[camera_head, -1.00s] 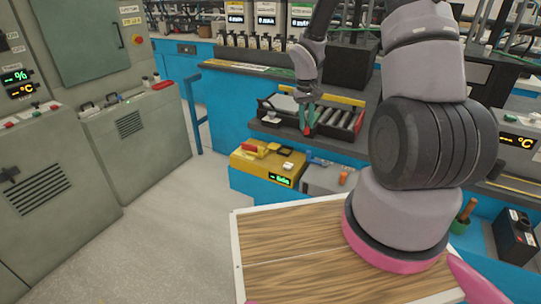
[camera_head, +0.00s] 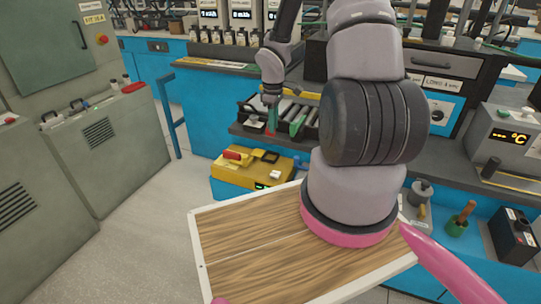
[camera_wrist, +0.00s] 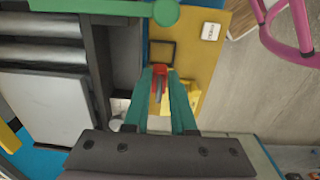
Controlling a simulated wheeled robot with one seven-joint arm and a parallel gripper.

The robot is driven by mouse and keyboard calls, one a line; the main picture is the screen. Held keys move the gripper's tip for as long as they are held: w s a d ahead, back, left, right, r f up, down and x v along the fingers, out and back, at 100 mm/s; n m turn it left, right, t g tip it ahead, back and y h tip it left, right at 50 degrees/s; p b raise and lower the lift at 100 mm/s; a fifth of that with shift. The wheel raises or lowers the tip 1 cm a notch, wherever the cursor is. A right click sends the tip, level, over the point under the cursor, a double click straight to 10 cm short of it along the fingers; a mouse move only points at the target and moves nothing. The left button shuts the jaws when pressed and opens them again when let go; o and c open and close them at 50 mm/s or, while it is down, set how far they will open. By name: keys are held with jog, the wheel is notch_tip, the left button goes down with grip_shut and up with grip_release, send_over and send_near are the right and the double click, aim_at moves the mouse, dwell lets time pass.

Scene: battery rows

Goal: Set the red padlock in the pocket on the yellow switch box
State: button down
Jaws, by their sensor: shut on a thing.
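The yellow switch box (camera_head: 232,174) sits low in front of the blue bench, left of my wooden-topped base. It has a red lever on its top left and a dark square frame, the pocket (camera_head: 267,156), beside it. In the wrist view, the pocket (camera_wrist: 161,53) shows just beyond my fingertips on the yellow top. My gripper (camera_wrist: 160,74) has green fingers shut on the red padlock (camera_wrist: 159,80), whose body shows between the tips. In the head view, my gripper (camera_head: 271,124) hangs above the box's rear edge. The height between padlock and pocket is hard to judge.
A tray of grey rollers (camera_head: 306,113) stands on the bench behind my gripper. Grey cabinets (camera_head: 105,140) stand at the left, with open floor before them. A green pot (camera_head: 457,227) and a black box (camera_head: 514,236) are at the right.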

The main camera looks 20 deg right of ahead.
notch_tip(320, 180, down, 9)
jog(key=shift+f, duration=0.1)
dwell(0.3)
jog(key=shift+f, duration=0.1)
jog(key=shift+s+f, duration=0.1)
jog(key=shift+f, duration=0.4)
jog(key=c, duration=0.7)
grip_release()
jog(key=shift+c, duration=0.2)
